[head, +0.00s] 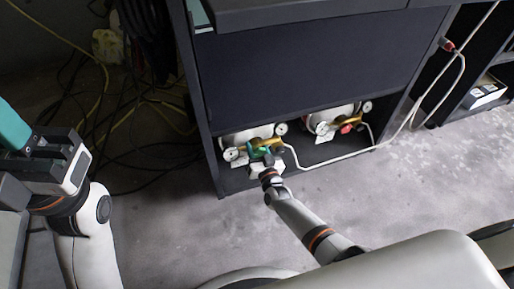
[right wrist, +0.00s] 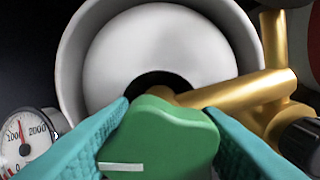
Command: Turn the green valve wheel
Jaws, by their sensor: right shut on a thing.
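The green valve wheel (right wrist: 165,138) fills the lower middle of the right wrist view, with a white mark on its face. The teal fingers of my right gripper (right wrist: 168,118) press on it from both sides, shut on it. In the head view the right gripper (head: 265,162) reaches into the low shelf at the green valve wheel (head: 259,152), which it partly hides. The wheel sits on brass fittings (right wrist: 245,92) in front of a white cylinder (right wrist: 160,55). My left gripper (head: 14,128) is at the left edge, far from the valve, only partly in view.
A second cylinder with a red valve wheel (head: 346,128) lies to the right in the same dark cabinet (head: 290,70). A pressure gauge (right wrist: 32,137) is close beside my right fingers. A white hose (head: 335,160) runs right. Cables (head: 125,130) tangle on the left floor.

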